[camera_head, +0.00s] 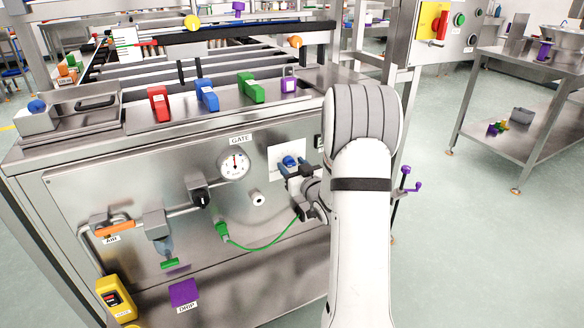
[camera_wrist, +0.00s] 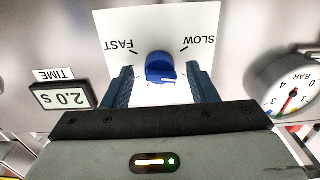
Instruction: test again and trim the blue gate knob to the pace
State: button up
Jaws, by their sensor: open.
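The blue gate knob (camera_head: 289,160) sits on a white card (camera_head: 276,170) on the machine's front panel. In the wrist view the knob (camera_wrist: 160,66) is between my two fingers, with a visible gap on either side. The card (camera_wrist: 118,22) appears upside down there, with FAST at left and SLOW at right. A thin pale mark shows on the knob; its exact setting is hard to tell. My gripper (camera_wrist: 162,86) is open around the knob, not closed on it; it also shows in the head view (camera_head: 295,171). The TIME display (camera_wrist: 64,97) reads 2.0 s, upside down.
A round gauge labelled GATE (camera_head: 234,164) is left of the knob; in the wrist view a BAR dial (camera_wrist: 287,88) is at right. A black knob (camera_head: 201,196) and a green hose (camera_head: 265,248) are lower left. Red, blue, green and purple blocks line the top.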

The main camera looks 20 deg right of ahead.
jog(key=s, duration=0.7)
jog(key=shift+s, duration=0.4)
jog(key=shift+d, duration=0.1)
jog(key=s+a+r+g+h+p, duration=0.1)
jog(key=s+a+r+g+p, duration=0.3)
jog(key=r, duration=0.3)
jog(key=s+a+r+g+h+p, duration=0.1)
jog(key=a+r+g+h+p, duration=0.15)
jog(key=r+p, duration=0.35)
jog(key=s+a+r+g+y+p, duration=0.1)
jog(key=s+a+r+g+p, duration=0.2)
jog(key=s, duration=0.4)
jog(key=s+a+r+g+y+p, duration=0.1)
jog(key=s+a+r+g+p, duration=0.2)
jog(key=s, duration=0.4)
jog(key=s+a+r+g+y+p, duration=0.1)
jog(key=s+a+r+g+p, duration=0.1)
jog(key=s+a, duration=0.4)
notch_tip(320, 180, up, 2)
jog(key=shift+s+a+r+m+g+p, duration=0.25)
jog(key=shift+s+a+g+p, duration=0.2)
jog(key=shift+s, duration=0.6)
